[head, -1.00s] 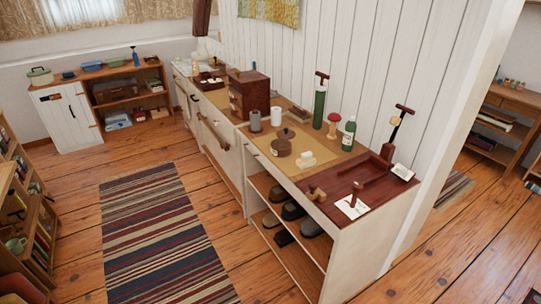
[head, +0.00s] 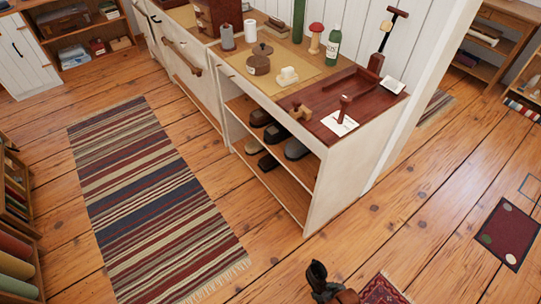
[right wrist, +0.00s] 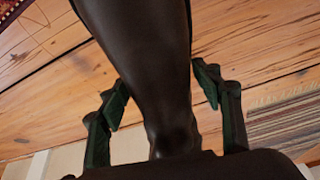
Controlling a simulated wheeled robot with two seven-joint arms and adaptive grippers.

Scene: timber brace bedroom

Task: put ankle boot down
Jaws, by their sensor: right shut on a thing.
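The ankle boot (right wrist: 140,45) is dark brown smooth leather and fills the middle of the right wrist view. My right gripper (right wrist: 160,82) has its dark green fingers on both sides of it and is shut on it. In the head view my right gripper (head: 322,283) is at the bottom edge, above the floor, and it is hard to tell gripper from boot there. The boot's far end is out of frame in the wrist view. My left gripper is not in view.
A white shelf unit (head: 338,190) holds several dark shoes (head: 296,149) on its shelves and small items on top. A striped rug (head: 150,200) lies to the left. A small red rug (head: 383,291) and a dark red mat (head: 508,233) lie on the wooden floor. Bare floor is between.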

